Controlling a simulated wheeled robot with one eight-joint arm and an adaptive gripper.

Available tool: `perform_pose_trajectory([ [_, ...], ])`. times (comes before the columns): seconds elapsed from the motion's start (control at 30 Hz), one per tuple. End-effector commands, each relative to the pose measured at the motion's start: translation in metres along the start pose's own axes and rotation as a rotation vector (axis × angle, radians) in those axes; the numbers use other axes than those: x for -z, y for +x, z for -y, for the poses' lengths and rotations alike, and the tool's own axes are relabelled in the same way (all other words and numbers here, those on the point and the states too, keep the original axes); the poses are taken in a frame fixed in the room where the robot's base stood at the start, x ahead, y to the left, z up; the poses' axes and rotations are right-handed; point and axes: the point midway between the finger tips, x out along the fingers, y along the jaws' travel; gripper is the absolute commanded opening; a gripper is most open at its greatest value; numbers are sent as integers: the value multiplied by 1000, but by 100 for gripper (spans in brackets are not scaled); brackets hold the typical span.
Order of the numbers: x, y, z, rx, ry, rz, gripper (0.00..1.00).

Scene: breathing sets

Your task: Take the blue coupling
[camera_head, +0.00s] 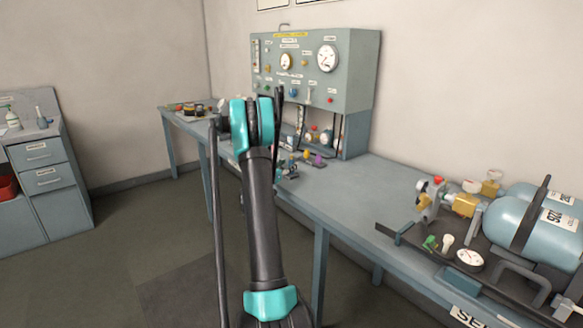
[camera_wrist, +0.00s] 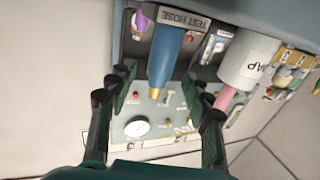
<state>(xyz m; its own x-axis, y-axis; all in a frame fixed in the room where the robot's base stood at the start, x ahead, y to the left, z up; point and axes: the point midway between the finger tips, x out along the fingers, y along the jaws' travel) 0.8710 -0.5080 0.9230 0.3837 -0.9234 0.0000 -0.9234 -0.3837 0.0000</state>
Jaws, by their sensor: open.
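The blue coupling (camera_wrist: 166,55) is a blue cylinder with a brass tip in the wrist view, in front of a "TEST HOSE" label. My gripper (camera_wrist: 157,80) is open, with one dark finger on each side of the coupling's brass end in the picture. Neither finger visibly touches it, and I cannot tell how far apart they are in depth. In the head view my arm reaches toward the bench below the panel and hides the gripper's tips. I cannot clearly pick out the coupling there.
In the wrist view, a purple part (camera_wrist: 138,22) is to the left and a white labelled cylinder (camera_wrist: 248,62) to the right. A gauge panel (camera_head: 312,75) stands on the long bench (camera_head: 350,190). Blue gas cylinders (camera_head: 510,225) lie at the right. A drawer cabinet (camera_head: 48,175) stands left.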

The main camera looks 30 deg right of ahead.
Motion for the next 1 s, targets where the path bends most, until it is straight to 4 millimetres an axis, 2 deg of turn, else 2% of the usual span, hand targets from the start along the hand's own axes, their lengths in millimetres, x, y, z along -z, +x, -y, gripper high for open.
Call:
perform_pose_trajectory([
  [0.1,1,20,-2,-3,0,0,50],
  [0.2,1,30,-1,-1,0,0,50],
  [0.43,1,31,-1,-1,0,0,50],
  [0.83,1,31,-1,-1,0,0,1],
  [1.0,1,31,-1,-1,0,0,0],
])
